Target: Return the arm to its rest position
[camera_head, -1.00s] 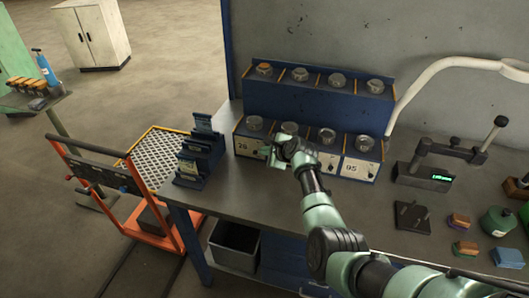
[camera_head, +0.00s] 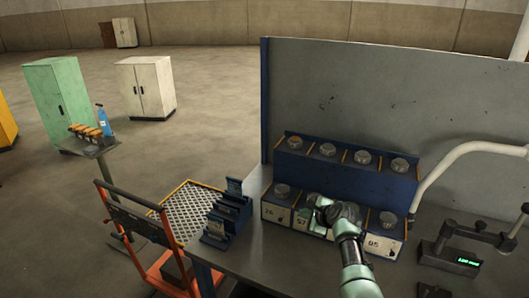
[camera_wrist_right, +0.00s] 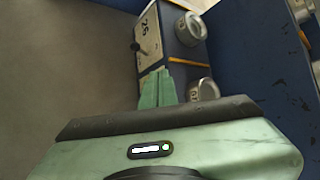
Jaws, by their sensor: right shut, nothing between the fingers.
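My right arm comes up from the bottom of the head view. Its gripper (camera_head: 309,211) is in front of the lower row of the blue rack (camera_head: 343,190), close to the bins with numbered labels. In the right wrist view the green fingers (camera_wrist_right: 157,90) are together with nothing between them. They point toward a bin with a white label (camera_wrist_right: 149,40) and a round metal knob on top. I cannot tell whether the fingertips touch the rack. The arm hides part of the lower bins. My left gripper is in neither view.
The workbench (camera_head: 262,262) carries a small dark blue stepped holder (camera_head: 228,213) left of the rack and a device with a green display (camera_head: 462,259) to the right. An orange cart (camera_head: 165,268) stands left of the bench. Cabinets (camera_head: 146,88) stand farther back, with open floor around them.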

